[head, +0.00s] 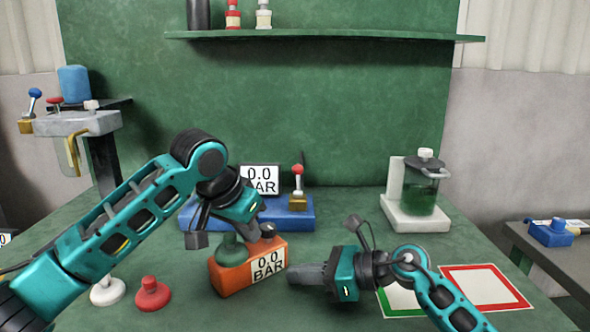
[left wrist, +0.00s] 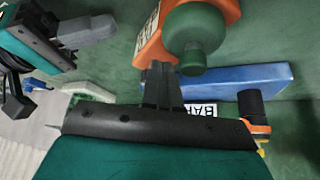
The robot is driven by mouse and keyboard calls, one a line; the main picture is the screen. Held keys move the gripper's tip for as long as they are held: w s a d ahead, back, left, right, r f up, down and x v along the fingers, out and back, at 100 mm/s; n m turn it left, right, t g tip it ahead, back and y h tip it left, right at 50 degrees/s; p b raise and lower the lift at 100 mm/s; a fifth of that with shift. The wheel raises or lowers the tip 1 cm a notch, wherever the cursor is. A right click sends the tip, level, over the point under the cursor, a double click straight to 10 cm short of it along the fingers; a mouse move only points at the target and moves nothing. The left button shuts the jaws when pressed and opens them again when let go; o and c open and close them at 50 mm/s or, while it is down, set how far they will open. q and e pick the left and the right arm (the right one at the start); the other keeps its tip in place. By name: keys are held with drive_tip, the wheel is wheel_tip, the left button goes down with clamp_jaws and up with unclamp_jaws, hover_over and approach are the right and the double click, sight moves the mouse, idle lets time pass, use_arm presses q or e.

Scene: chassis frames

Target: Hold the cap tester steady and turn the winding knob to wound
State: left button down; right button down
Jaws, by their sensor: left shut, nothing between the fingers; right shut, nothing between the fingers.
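The cap tester (head: 230,281) is an orange block with a 0.0 BAR display, standing on the green bench. A green rounded part (head: 232,252) sits on its left top; I cannot tell whether it is the winding knob. The block also shows in the left wrist view (left wrist: 152,50), with the green part (left wrist: 195,35). My left gripper (head: 253,232) is shut and empty, just above the tester beside the green part; contact is unclear. Its fingers (left wrist: 162,72) partly cover the block. My right gripper (head: 292,275) is shut and empty, close to the tester's right side.
A blue base (head: 290,218) with a second 0.0 BAR display (head: 259,179) and red-balled lever (head: 297,170) stands behind. White (head: 107,292) and red (head: 152,294) caps lie left. A green jar (head: 421,195) stands right, behind green-framed and red-framed (head: 484,287) mats.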

use_arm(q)
drive_tip(key=shift+r, duration=3)
drive_tip(key=shift+s+d+f, duration=0.1)
drive_tip(key=shift+d+f, duration=0.25)
drive_tip(key=shift+f, duration=0.65)
drive_tip(key=shift+w+d+f, duration=0.1)
drive_tip(key=shift+d+f, duration=0.2)
drive_tip(key=shift+f, duration=0.75)
drive_tip(key=shift+s+d+f, duration=0.1)
drive_tip(key=shift+d+f, duration=0.25)
drive_tip(key=shift+f, duration=0.65)
drive_tip(key=shift+w+d, duration=0.1)
drive_tip(key=shift+w, duration=0.5)
drive_tip(key=shift+w+a, duration=0.4)
drive_tip(key=shift+a, duration=0.35)
